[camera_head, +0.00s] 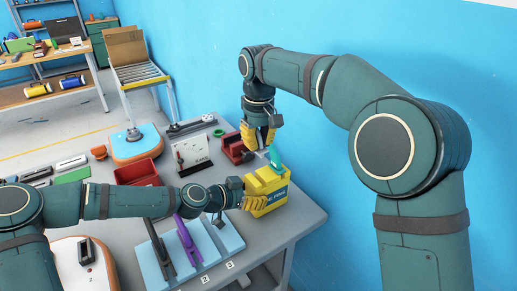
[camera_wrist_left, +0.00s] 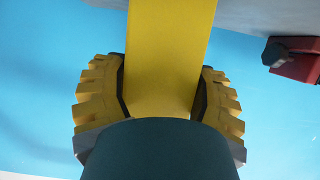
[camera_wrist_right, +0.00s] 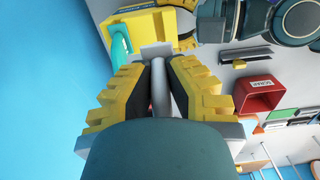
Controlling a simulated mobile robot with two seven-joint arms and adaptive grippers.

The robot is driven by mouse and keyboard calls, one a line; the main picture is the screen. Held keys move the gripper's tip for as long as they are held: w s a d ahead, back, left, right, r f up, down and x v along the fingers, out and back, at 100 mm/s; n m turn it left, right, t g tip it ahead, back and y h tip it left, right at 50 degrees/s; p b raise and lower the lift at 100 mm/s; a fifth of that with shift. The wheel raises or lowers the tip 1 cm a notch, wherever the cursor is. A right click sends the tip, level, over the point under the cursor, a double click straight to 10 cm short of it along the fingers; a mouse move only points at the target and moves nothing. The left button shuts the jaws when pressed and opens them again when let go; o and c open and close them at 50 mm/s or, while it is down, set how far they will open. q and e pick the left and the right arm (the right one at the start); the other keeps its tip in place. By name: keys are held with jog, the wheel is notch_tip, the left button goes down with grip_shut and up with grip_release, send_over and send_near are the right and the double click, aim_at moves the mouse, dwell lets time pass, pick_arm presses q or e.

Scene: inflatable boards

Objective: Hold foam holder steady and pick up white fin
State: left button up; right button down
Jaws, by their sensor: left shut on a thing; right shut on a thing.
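The yellow foam holder (camera_head: 262,198) stands near the table's right edge. My left gripper (camera_head: 246,197) is shut on its left side; in the left wrist view the yellow foam (camera_wrist_left: 170,60) fills the space between the fingers. My right gripper (camera_head: 258,138) is above the holder, pointing down, shut on the white fin (camera_wrist_right: 160,88). In the head view the fin is mostly hidden by the fingers. A teal fin (camera_wrist_right: 121,45) stands in the holder beside the white one. I cannot tell whether the white fin's lower end is still inside the holder.
Light-blue foam stands (camera_head: 155,262) at the table front carry a black fin and a purple fin (camera_head: 187,240). A red bin (camera_head: 137,172), a dark red box (camera_head: 233,147) and a white panel (camera_head: 192,153) stand behind my left arm. The blue wall is close on the right.

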pick_arm(q)
jog(key=o, duration=1.3)
